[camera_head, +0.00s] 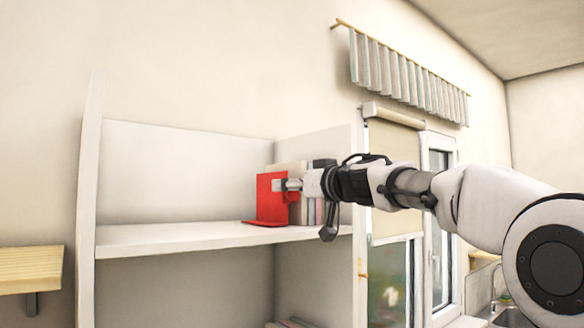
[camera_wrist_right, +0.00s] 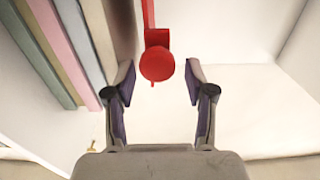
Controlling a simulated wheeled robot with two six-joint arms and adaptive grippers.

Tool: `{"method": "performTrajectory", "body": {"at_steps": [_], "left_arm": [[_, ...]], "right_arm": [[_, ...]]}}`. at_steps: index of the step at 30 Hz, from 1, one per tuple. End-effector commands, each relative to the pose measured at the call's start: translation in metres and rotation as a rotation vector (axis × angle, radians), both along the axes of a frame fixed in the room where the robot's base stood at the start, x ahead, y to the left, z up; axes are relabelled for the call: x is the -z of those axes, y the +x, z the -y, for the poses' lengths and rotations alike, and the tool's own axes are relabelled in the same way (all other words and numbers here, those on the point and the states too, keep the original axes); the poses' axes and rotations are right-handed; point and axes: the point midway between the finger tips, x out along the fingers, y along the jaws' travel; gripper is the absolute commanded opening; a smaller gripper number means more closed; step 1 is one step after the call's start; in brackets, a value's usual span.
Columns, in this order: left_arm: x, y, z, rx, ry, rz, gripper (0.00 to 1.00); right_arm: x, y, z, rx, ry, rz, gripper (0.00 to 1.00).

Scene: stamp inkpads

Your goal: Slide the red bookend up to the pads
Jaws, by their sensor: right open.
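The red bookend (camera_head: 269,199) stands upright on the white shelf (camera_head: 200,237), toward its right end. In the right wrist view its red upright edge and round knob (camera_wrist_right: 157,63) show between my right gripper's fingers. The pads (camera_head: 309,209) stand upright just right of the bookend, partly hidden by my right arm; in the right wrist view the pads (camera_wrist_right: 68,45) show at the left as pink, blue-grey and tan strips. My right gripper (camera_head: 284,185) is open in front of the bookend, its fingers (camera_wrist_right: 157,88) on either side of the knob. My left gripper is out of view.
The shelf's right side wall (camera_head: 342,146) rises close beyond the pads. The shelf left of the bookend is bare. A wooden wall shelf (camera_head: 32,270) is at the far left. A window (camera_head: 440,215) is behind my right arm.

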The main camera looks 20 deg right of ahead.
Motion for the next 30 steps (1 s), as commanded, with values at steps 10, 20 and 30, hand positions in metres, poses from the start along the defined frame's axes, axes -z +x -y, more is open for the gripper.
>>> {"method": "performTrajectory", "body": {"at_steps": [10,20,30], "left_arm": [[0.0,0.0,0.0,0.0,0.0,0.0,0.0],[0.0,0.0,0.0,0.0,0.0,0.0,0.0],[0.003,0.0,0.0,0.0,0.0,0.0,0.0]], "right_arm": [[-0.066,0.003,-0.002,-0.001,-0.004,0.004,0.55],[-0.081,0.002,-0.002,0.002,-0.002,-0.002,0.55],[-0.086,-0.001,-0.005,-0.02,0.029,0.027,0.55]]}}
